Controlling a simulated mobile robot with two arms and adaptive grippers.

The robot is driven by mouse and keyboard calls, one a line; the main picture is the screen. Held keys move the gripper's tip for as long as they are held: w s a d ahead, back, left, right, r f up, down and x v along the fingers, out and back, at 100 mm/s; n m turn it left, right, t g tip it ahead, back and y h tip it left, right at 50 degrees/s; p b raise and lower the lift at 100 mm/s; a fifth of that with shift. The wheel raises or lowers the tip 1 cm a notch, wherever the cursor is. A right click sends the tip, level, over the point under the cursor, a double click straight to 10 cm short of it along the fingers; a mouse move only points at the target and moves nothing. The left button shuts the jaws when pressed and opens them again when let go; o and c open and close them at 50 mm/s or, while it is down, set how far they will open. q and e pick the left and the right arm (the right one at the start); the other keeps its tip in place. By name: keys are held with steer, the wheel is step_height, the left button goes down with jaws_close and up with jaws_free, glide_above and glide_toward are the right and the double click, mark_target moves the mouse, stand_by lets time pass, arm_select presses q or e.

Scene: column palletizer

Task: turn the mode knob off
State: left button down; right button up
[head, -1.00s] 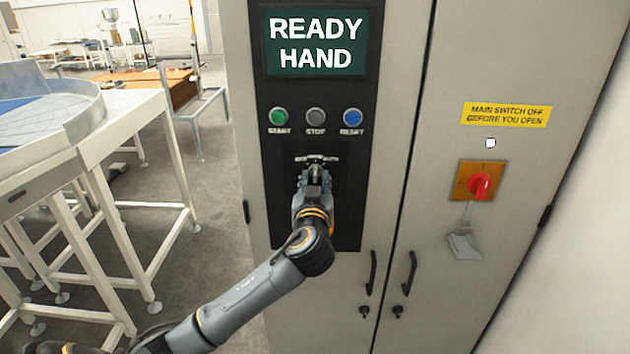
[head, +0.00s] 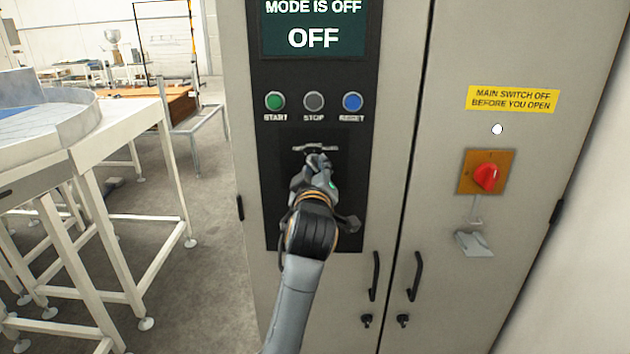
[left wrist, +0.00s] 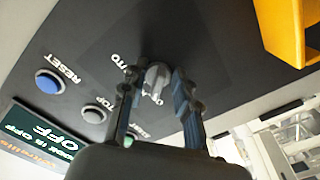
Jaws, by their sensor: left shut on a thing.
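The grey mode knob (left wrist: 157,78) sits on the dark control panel, between my left gripper's two fingers in the left wrist view. My left gripper (head: 316,162) is shut on the knob, and its fingers hide most of the knob in the head view. The panel display (head: 313,30) reads "MODE IS OFF" and "OFF"; it also shows in the left wrist view (left wrist: 38,140). My right gripper is in neither view.
Green start (head: 275,101), grey stop (head: 314,101) and blue reset (head: 352,102) buttons sit above the knob. A red main switch (head: 487,177) is on the right door. Door handles (head: 375,276) stick out below. A white-framed table (head: 120,110) stands left, with open floor between.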

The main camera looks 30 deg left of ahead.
mark_target(316, 118)
arm_select(q)
steer(key=shift+n+b, duration=0.45)
steer(key=shift+n, duration=0.65)
steer(key=shift+r, duration=0.1)
steer(key=c, duration=1)
jaws_free()
steer(key=r, duration=1)
steer(key=shift+d, duration=0.2)
steer(key=shift+a, duration=0.2)
